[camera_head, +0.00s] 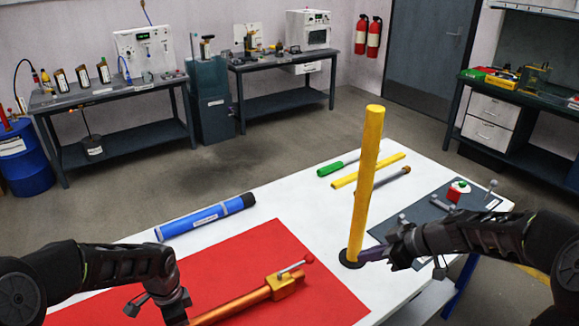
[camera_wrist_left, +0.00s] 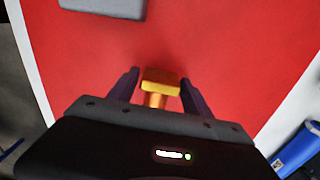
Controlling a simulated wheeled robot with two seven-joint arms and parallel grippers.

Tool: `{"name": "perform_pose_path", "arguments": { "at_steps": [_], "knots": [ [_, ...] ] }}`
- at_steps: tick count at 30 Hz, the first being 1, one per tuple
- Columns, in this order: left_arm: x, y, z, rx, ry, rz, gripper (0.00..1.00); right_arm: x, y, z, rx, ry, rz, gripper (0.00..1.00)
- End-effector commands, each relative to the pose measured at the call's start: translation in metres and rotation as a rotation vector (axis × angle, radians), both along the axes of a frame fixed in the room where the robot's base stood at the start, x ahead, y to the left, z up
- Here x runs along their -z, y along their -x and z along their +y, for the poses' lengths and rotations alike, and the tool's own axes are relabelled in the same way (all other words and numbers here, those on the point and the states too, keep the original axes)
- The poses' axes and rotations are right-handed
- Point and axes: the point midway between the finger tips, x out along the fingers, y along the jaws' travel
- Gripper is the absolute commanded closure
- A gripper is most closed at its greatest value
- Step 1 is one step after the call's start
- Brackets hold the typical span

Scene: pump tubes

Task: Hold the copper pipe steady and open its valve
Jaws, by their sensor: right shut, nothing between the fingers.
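A copper pipe (camera_head: 233,308) lies over the red mat, running from the bottom edge up and right to a yellow valve body (camera_head: 284,288). The valve has a grey lever ending in a red ball (camera_head: 308,259). My left gripper (camera_head: 178,312) is at the pipe's near end, its fingers mostly hidden in the head view. In the left wrist view its fingers (camera_wrist_left: 158,88) stand apart on either side of the pipe, with the yellow valve body (camera_wrist_left: 160,76) beyond. My right gripper (camera_head: 372,253) is shut and empty, beside the foot of a yellow post, right of the valve.
The yellow post (camera_head: 367,180) stands upright on a dark round base (camera_head: 351,262). A blue tube (camera_head: 205,217) lies behind the red mat (camera_head: 235,245). A green-handled tool (camera_head: 335,167), yellow bar (camera_head: 368,171) and grey plate (camera_head: 430,205) are farther back. White table (camera_head: 290,207) is bare between.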

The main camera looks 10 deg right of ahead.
Motion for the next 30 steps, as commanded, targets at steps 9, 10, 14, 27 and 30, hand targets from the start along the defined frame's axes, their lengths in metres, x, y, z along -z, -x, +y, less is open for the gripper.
{"name": "perform_pose_path", "arguments": {
  "at_steps": [9,10,14,27,30],
  "knots": [
    [0.000,0.000,0.000,0.000,0.001,-0.001,0.27,0.000,0.000,0.000,0.000,0.000,0.000,1.00],
    [0.000,0.000,0.000,0.000,0.001,-0.001,0.27,0.000,0.000,0.000,0.000,0.000,0.000,1.00],
    [-0.002,-0.001,0.000,0.000,0.001,-0.001,0.27,0.000,0.000,0.000,0.000,0.000,0.000,1.00],
    [-0.067,-0.002,0.000,-0.001,0.002,-0.006,0.27,0.000,0.000,0.000,0.000,0.000,0.000,1.00],
    [-0.087,-0.001,0.000,0.000,0.002,-0.005,0.27,0.000,0.000,0.000,0.000,0.000,0.000,1.00]
  ]
}}
